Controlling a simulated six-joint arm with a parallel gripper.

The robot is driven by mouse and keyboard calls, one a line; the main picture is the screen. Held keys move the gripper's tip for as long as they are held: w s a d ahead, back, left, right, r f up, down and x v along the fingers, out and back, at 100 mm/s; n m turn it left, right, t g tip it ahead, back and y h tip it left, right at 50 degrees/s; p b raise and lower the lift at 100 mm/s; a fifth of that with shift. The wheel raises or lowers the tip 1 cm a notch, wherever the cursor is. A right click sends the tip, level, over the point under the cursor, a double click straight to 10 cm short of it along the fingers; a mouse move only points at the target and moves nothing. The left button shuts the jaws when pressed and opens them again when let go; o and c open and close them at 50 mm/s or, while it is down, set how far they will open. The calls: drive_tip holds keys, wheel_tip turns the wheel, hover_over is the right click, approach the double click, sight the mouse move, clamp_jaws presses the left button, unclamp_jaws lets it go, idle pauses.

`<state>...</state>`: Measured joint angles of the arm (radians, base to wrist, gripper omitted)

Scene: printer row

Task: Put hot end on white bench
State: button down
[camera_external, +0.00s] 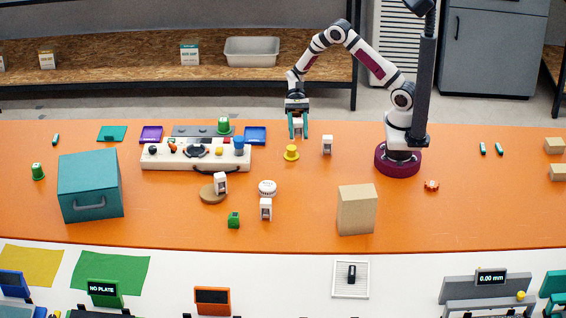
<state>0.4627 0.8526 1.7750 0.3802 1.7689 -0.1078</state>
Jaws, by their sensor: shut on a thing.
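My gripper (298,125), with teal fingers, points down over the far side of the orange table. It is shut on a small white block-like part (298,127), partly hidden between the fingers. The view is too small to tell surely whether this is the hot end. Similar white parts with dark faces stand nearby: one right of the gripper (327,145), one on a round brown disc (220,184), and one nearer the front (266,210). The white bench (235,272) runs along the front of the picture, beyond the orange table's near edge.
A yellow knob-like piece (291,153) stands just below the gripper. A cardboard box (357,210) and a teal case (90,186) stand on the orange table (450,220). The bench holds a white tray with a black item (351,273), cloths and an orange-framed device (212,300).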

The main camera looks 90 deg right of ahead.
drive_tip(key=w+a+m+t, duration=0.1)
drive_tip(key=w+a, duration=0.5)
drive_tip(key=a, duration=0.3)
drive_tip(key=w+a+m+t, duration=0.1)
drive_tip(key=w+a, duration=0.6)
drive_tip(key=a, duration=0.2)
drive_tip(key=w+a+m+t, duration=0.2)
drive_tip(key=a+t, duration=0.1)
drive_tip(key=a, duration=1.2)
drive_tip(key=shift+m+t+h, duration=0.5)
drive_tip(key=shift+m+h, duration=0.1)
drive_tip(key=shift+m, duration=0.1)
drive_tip(key=s+a+f, duration=0.1)
drive_tip(key=a+f, duration=0.1)
drive_tip(key=a, duration=0.4)
drive_tip(key=s+a+f, duration=0.1)
drive_tip(key=a+f, duration=0.1)
drive_tip(key=a, duration=0.4)
drive_tip(key=s+a+f, duration=0.2)
drive_tip(key=a, duration=0.4)
wheel_tip(320, 180, down, 3)
drive_tip(key=shift+s+a+f, duration=0.1)
drive_tip(key=shift+f, duration=0.2)
